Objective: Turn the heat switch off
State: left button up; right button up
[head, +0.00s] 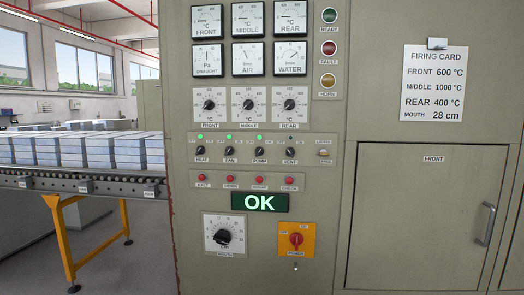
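The heat switch (201,150) is a small black rotary knob at the left end of a row of switches on the grey-green control panel. It has small marks at its upper left and upper right, and the label HEAT below it. The small lamp above it (200,136) is lit green. The knob's exact pointer direction is too small to tell for sure. Neither of my grippers shows in the head view.
The fan (229,150), pump (260,150) and vent (290,151) switches stand close to its right; the vent lamp is dark. Red buttons (202,178) sit below, above a green OK display (260,202). A red power switch (296,239) is lower. A roller conveyor (100,184) stands left.

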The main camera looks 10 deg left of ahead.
aim_at(201, 150)
jog(key=z, duration=0.5)
jog(key=k, duration=0.6)
jog(key=z, duration=0.7)
jog(key=i, duration=0.7)
jog(key=u, duration=0.95)
jog(key=i, duration=0.95)
jog(key=u, duration=0.9)
